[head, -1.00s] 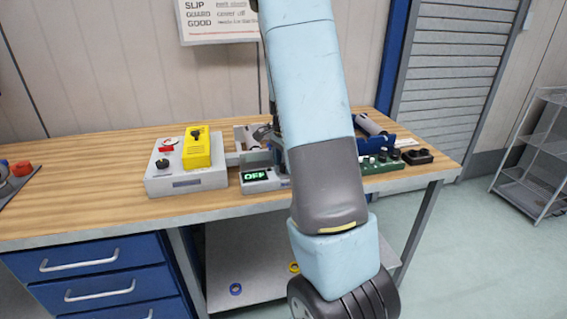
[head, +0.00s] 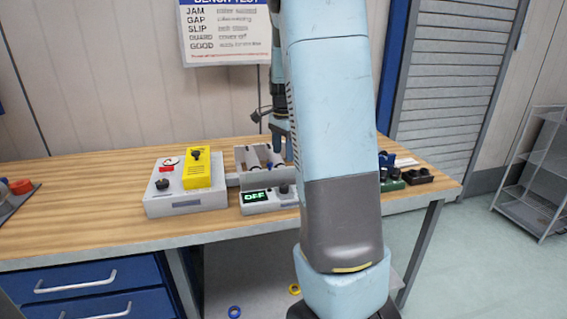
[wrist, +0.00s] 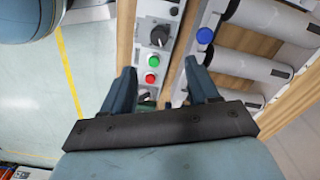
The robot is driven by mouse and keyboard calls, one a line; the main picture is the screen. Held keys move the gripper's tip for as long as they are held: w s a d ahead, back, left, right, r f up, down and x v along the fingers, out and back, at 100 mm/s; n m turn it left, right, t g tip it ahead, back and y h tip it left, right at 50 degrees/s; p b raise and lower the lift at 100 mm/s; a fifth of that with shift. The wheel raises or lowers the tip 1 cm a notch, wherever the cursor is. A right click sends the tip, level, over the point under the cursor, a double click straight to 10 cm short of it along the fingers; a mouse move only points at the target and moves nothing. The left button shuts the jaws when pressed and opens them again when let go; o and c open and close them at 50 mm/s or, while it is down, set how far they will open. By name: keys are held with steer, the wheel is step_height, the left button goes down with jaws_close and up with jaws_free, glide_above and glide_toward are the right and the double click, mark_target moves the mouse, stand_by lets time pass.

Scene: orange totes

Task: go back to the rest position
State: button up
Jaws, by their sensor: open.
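My gripper (head: 283,152) hangs over the workbench, fingers down, just left of my large blue arm link. It is above the back of the grey fixture (head: 246,158); I cannot tell the exact gap. In the wrist view my gripper (wrist: 160,68) has its two fingers spread wide, with nothing held between them. Below it show a grey panel with a green button (wrist: 153,60) and a red button (wrist: 150,77), and grey rollers (wrist: 250,65). My arm link hides part of the bench.
A white control box (head: 186,203) with a yellow block (head: 197,170) stands left of a small box with an "OFF" display (head: 256,197). Dark parts (head: 417,177) lie at the bench's right end. A poster (head: 226,35) hangs behind. A wire rack (head: 538,170) stands right.

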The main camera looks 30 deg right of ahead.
steer(key=shift+r, duration=0.7)
steer(key=s+a+r+n+t, duration=0.3)
steer(key=s+a+r+n, duration=0.55)
steer(key=s+a, duration=0.3)
steer(key=s+a+n+t, duration=0.1)
steer(key=s+a+n, duration=0.2)
steer(key=s, duration=0.4)
steer(key=s+a+r+n+t, duration=0.1)
steer(key=s+a+n, duration=0.3)
steer(key=s, duration=0.3)
steer(key=shift+s+r+n+t, duration=0.25)
steer(key=shift+s+n+t, duration=0.05)
steer(key=shift+n, duration=0.35)
stand_by(0.5)
